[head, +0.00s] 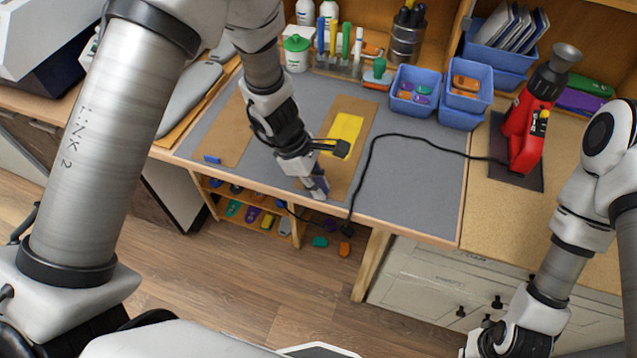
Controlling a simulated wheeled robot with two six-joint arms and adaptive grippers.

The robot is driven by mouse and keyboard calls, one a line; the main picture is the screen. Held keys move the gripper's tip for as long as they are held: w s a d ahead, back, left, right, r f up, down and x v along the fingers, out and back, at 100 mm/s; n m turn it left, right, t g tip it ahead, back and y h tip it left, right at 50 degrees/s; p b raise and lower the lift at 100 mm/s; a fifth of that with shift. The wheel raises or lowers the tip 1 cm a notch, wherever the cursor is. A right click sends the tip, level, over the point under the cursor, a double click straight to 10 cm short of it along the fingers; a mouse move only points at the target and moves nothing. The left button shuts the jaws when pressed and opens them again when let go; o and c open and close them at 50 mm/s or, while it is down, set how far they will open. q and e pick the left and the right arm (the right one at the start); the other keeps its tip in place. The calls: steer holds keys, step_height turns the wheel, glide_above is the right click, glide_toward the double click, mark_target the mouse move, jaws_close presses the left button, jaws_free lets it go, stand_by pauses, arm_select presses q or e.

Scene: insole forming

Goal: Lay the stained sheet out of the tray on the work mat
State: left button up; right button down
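A yellow sheet (347,128) lies flat on a brown rectangular panel (362,104) on the grey bench surface (415,185). I cannot make out a stain on it. My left gripper (328,168) is over the near part of that panel, with its fingers spread apart and nothing visible between them. Its dark upper finger overlaps the sheet's near edge in the picture; I cannot tell whether they touch. A second brown panel (228,135) lies to the left. I cannot tell which panel is tray or mat. My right gripper (490,345) is low at the bottom right, its fingertips unclear.
A black cable (420,138) crosses the bench to a red tool (527,130) on the right. Blue bins (414,92), bottles (296,52) and a dark tool cup (407,38) line the back. A small blue item (211,159) lies at the left front edge.

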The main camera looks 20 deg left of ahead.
arm_select(q)
steer(key=shift+w, duration=0.15)
steer(key=shift+a+r, duration=0.1)
steer(key=shift+r, duration=0.3)
steer(key=p+v, duration=0.2)
steer(key=v, duration=1)
steer(key=s+a+f+m+y, duration=0.2)
steer(key=s+a+f+m, duration=0.1)
steer(key=s+f+m, duration=0.5)
steer(key=s+a+f+m+y, duration=0.2)
steer(key=s+a+f+m, duration=0.1)
steer(key=s+f+m, duration=0.6)
steer(key=s+f, duration=0.4)
steer(key=f, duration=0.3)
steer(key=shift+a+f, duration=0.3)
steer(key=shift+f, duration=0.05)
steer(key=shift+y, duration=0.3)
